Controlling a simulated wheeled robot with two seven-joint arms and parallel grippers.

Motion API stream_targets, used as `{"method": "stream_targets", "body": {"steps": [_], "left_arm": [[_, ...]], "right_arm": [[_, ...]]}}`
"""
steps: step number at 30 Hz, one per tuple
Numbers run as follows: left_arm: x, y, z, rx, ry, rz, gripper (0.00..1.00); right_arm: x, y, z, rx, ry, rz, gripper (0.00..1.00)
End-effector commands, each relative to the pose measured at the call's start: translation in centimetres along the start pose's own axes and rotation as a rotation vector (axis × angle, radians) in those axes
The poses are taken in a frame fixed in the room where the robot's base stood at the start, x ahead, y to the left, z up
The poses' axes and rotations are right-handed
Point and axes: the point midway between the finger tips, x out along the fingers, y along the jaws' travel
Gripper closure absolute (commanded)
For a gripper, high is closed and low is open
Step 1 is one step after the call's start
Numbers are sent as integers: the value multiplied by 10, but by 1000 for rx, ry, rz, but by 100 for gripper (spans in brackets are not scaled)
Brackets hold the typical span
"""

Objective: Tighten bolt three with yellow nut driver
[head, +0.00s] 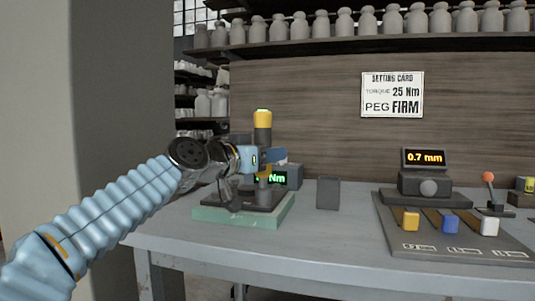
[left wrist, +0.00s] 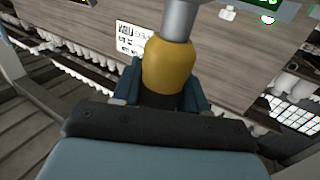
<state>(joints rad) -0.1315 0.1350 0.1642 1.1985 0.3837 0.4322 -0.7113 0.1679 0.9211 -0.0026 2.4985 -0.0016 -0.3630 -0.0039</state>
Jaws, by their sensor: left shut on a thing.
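My left gripper (head: 266,157) is shut on the yellow nut driver (head: 262,118), which stands upright above the fixture. In the left wrist view the driver's yellow handle (left wrist: 168,66) and grey shaft (left wrist: 180,20) rise between the blue fingers of the gripper (left wrist: 162,92). The fixture has a dark plate on a pale green base (head: 240,215). The driver's lower end is near a dark cylinder (head: 264,189) on the plate; whether they touch, I cannot tell. Bolt three cannot be told apart. My right gripper is not in view.
A display reading "Nm" (head: 279,178) is partly hidden behind the gripper. A dark block (head: 328,193) stands right of the fixture. A board (head: 460,245) with yellow, blue and white pieces and a "0.7 mm" display (head: 425,158) are at right. The card (head: 392,94) reads 25 Nm, FIRM.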

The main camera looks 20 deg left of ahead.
Motion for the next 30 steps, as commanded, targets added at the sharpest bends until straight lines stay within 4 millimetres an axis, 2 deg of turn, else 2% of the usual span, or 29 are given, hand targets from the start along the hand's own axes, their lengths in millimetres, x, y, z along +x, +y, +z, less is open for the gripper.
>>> {"method": "stream_targets", "body": {"steps": [1, 14, 30], "left_arm": [[3, 0, 8, -2, -16, 3, 100], [3, 0, 6, -1, -16, 3, 100], [1, 0, -45, 0, -4, 1, 100]], "right_arm": [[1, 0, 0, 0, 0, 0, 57], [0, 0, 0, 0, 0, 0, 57], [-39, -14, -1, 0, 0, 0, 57]]}}
